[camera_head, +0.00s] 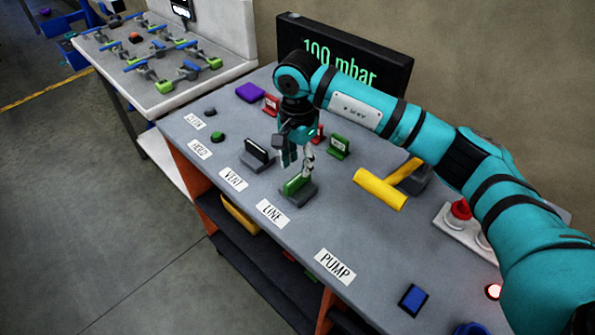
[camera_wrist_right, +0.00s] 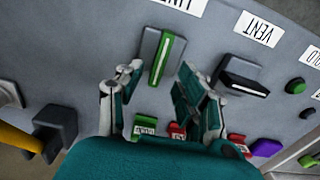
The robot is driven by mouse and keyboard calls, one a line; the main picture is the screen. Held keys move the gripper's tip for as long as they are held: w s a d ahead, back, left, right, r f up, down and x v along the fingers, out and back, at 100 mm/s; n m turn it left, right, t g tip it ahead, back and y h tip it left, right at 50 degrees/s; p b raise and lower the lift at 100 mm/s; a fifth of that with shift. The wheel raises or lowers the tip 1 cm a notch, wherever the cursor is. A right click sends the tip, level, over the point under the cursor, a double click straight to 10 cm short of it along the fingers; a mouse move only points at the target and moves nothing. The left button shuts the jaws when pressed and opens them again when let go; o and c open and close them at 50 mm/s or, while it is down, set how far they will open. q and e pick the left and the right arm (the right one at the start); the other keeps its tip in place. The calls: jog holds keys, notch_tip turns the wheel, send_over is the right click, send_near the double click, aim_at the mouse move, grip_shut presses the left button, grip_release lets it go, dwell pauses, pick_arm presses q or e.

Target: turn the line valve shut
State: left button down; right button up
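The line valve has a green handle with a pale stripe (camera_head: 296,185) on a grey base, behind the LINE label (camera_head: 272,213). In the right wrist view its handle (camera_wrist_right: 166,60) points roughly at the label, crosswise to the black vent handle (camera_wrist_right: 245,84). My right gripper (camera_head: 298,160) points down just above the line handle. In the right wrist view its fingers (camera_wrist_right: 160,75) are spread open, one to each side of the handle's near end. They look empty, and I cannot tell whether they touch it. My left gripper is not in view.
The black vent handle (camera_head: 257,153) stands to the left. The yellow T-handle (camera_head: 382,188) lies to the right. Red (camera_head: 271,104) and green (camera_head: 338,146) tags stand behind. The display (camera_head: 345,60) reads 100 mbar. A blue button (camera_head: 413,299) is front right.

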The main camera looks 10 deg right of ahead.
aim_at(298, 177)
jog(key=shift+f+p, duration=0.5)
jog(key=shift+f, duration=2.2)
grip_shut()
